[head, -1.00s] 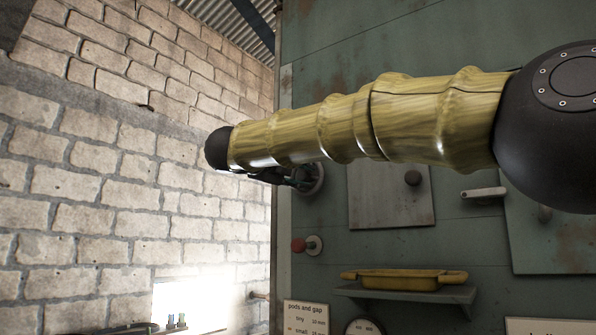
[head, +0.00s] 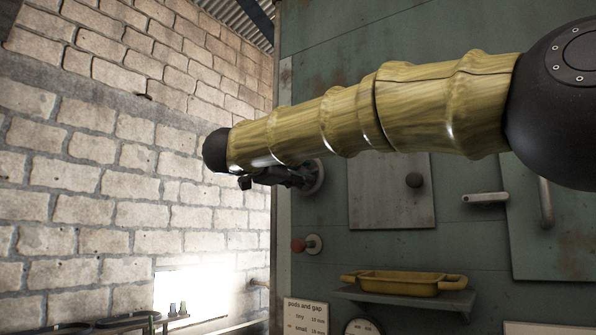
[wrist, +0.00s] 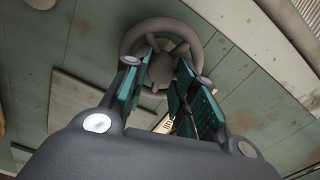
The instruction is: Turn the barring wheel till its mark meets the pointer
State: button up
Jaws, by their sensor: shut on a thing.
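The barring wheel (wrist: 130,42) is a grey spoked handwheel on the green panel, seen near the top of the wrist view. In the head view its grey rim (head: 318,178) shows at the panel's left edge, partly behind my gripper (head: 298,177). In the wrist view my gripper (wrist: 166,68) reaches into the wheel, its teal-padded fingers on either side of the hub area. It is shut on the wheel, though the exact part held is hard to make out. I cannot make out the mark or the pointer in either view.
A red knob (head: 299,245) sticks out below the wheel. A yellow tray (head: 410,283) rests on a shelf (head: 452,299). A brick wall (head: 100,180) stands left.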

dwell(0.3)
jog(key=o, duration=1)
jog(key=shift+a, duration=0.15)
jog(key=v, duration=1.2)
